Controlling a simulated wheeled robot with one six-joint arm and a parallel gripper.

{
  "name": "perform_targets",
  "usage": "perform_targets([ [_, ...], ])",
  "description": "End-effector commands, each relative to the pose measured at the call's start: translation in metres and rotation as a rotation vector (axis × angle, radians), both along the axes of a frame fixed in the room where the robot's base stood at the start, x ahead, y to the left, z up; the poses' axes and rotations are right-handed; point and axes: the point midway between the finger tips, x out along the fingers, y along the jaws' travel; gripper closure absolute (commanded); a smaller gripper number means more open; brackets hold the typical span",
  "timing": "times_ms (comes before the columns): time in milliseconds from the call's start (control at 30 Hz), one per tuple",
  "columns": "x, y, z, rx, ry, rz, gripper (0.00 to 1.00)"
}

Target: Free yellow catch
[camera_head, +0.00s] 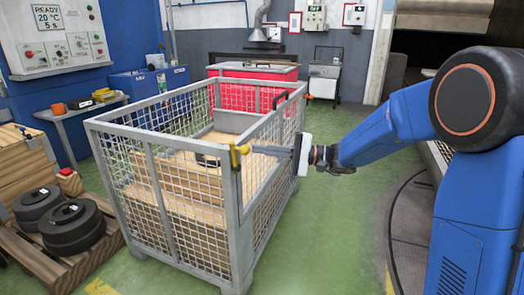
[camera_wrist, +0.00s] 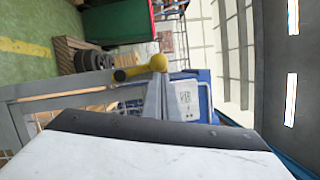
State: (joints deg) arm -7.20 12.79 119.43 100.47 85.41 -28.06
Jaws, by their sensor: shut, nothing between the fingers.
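The yellow catch (camera_head: 238,152) sits at the top of the near corner post of the grey mesh cage (camera_head: 165,142). It also shows in the wrist view as a yellow bar with a round knob (camera_wrist: 158,63). My gripper (camera_head: 256,150) comes in from the right over the cage's side, its grey fingers pointing left at the catch. In the wrist view the fingers (camera_wrist: 157,88) are together and empty, with their tips right by the knob. I cannot tell whether they touch it.
Brown boxes (camera_head: 185,175) and a grey bin (camera_head: 237,121) are inside the cage. A pallet with black discs (camera_head: 72,226) stands at left, near a small table with an orange mug (camera_head: 59,109). A red container (camera_head: 250,92) is behind. Green floor right of the cage is clear.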

Motion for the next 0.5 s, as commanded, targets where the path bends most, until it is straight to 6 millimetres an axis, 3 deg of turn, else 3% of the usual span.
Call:
perform_targets([
  [200, 0.024, -0.017, -0.007, 0.000, 0.001, -0.001, 1.00],
  [500, 0.020, -0.075, -0.010, 0.000, 0.002, -0.002, 1.00],
])
